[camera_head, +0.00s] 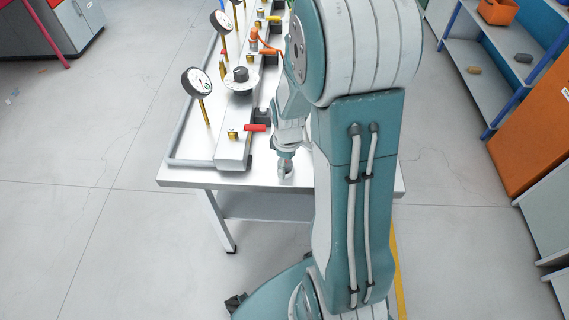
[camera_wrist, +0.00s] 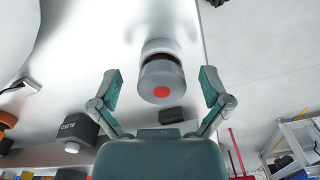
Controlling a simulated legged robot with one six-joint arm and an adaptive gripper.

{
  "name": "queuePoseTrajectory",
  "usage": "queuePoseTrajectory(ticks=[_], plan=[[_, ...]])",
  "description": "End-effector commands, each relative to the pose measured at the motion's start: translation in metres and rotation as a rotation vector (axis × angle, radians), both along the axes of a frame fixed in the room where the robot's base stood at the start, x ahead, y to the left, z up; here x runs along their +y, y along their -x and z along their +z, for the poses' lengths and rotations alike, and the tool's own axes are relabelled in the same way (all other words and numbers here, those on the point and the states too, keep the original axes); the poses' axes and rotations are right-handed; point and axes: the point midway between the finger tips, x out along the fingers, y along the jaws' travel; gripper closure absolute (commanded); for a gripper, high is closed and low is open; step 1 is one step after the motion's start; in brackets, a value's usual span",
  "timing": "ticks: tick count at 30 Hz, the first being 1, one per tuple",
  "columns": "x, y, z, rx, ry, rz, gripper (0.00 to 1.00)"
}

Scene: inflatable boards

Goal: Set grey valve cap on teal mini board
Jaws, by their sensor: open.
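The grey valve cap (camera_wrist: 160,78), a short grey cylinder with a red dot on its face, stands on the shiny metal table, with a pale shape like its reflection beyond it. It sits between the spread fingers of my gripper (camera_wrist: 160,88), with a gap on both sides. In the head view my gripper (camera_head: 286,168) is low over the near part of the table, and the cap cannot be made out clearly there. I cannot make out the teal mini board in either view; my arm hides much of the table.
The metal table (camera_head: 185,174) carries a grey manifold (camera_head: 235,150) with a red-handled valve (camera_head: 255,128), a black knob (camera_head: 240,75) and a gauge (camera_head: 198,82) left of my gripper. An orange cabinet (camera_head: 530,130) and shelves (camera_head: 490,80) stand at right. Floor at left is clear.

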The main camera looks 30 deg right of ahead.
Motion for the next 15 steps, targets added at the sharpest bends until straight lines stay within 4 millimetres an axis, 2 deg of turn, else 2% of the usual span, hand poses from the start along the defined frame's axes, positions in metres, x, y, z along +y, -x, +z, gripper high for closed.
queuePoseTrajectory(ticks=[6, 7, 8, 9, 11, 12, 15], plan=[[0.0017, -0.0002, -0.0009, -0.002, 0.002, 0.0, 0.03], [0.0017, -0.0002, -0.0009, -0.002, 0.002, 0.0, 0.12], [0.0018, -0.0002, -0.0007, -0.001, 0.003, 0.0, 0.25], [0.002, -0.0002, -0.0006, -0.001, 0.003, 0.0, 0.43], [0.002, -0.0002, -0.0006, -0.001, 0.003, 0.0, 0.7], [0.0018, -0.0001, -0.0007, 0.0, 0.002, 0.0, 0.87], [0.0016, -0.0001, -0.0008, 0.0, 0.002, 0.0, 0.89]])
